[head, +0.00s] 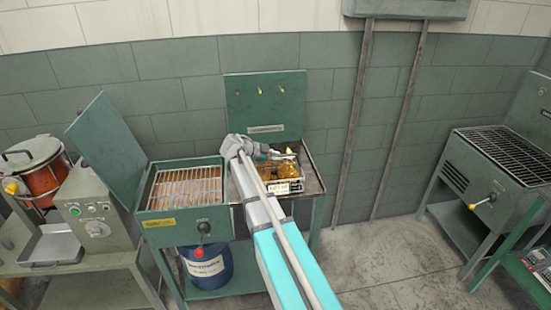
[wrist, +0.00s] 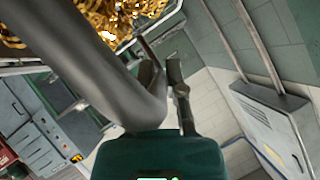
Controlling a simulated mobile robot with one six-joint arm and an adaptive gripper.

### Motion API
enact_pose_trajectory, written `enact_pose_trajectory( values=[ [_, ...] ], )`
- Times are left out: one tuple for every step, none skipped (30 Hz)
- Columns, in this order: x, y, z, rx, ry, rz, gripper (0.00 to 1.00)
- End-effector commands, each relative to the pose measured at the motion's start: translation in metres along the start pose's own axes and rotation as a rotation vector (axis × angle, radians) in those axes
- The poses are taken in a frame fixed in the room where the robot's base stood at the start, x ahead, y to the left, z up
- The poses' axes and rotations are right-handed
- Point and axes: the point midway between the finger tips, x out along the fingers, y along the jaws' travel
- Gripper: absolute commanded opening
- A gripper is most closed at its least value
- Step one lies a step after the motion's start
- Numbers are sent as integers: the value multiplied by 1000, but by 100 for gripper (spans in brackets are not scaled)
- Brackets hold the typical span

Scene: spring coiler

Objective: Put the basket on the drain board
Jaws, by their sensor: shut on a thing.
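The basket (head: 284,186) is a small wire basket with a pale label on its front, filled with golden-brown coils. In the head view it is at the right half of the green bench, over a grey-rimmed tray section that looks like the drain board (head: 312,180). My gripper (head: 290,157) is above the basket's back part and is shut on what looks like its handle. In the wrist view the gripper (wrist: 172,85) is beside a thin dark bar, with the shiny coils (wrist: 112,20) above. I cannot tell whether the basket touches the board.
A compartment with a white wire grid (head: 185,188) adjoins on the left, its green lid (head: 105,150) raised. A panel with hooks (head: 265,105) stands behind. A blue drum (head: 207,266) is underneath. Another grilled bench (head: 505,155) stands far right, with clear floor between.

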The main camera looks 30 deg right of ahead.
Motion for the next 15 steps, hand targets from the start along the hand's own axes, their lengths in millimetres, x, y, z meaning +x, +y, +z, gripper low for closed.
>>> enact_pose_trajectory(
  values=[
    [0, -1, -1, 0, 2, -1, 0],
    [0, -1, -1, 0, 2, -2, 0],
    [0, -1, -1, 0, 2, -2, 0],
    [0, -1, -1, 0, 2, -2, 0],
    [0, 0, 0, 0, 2, -2, 0],
    [0, 0, 0, 0, 2, -2, 0],
    [0, 0, 0, 0, 2, -2, 0],
    [1, 1, 1, 0, 2, -2, 0],
    [0, 1, 1, 0, 0, 0, 20],
    [0, 0, 1, 0, 0, 0, 25],
    [0, 0, 1, 0, 0, 0, 31],
    [0, 0, 1, 0, 0, 0, 38],
    [0, 0, 1, 0, 0, 0, 44],
    [0, 0, 1, 0, 0, 0, 49],
    [0, 0, 1, 0, 0, 0, 49]
  ],
)
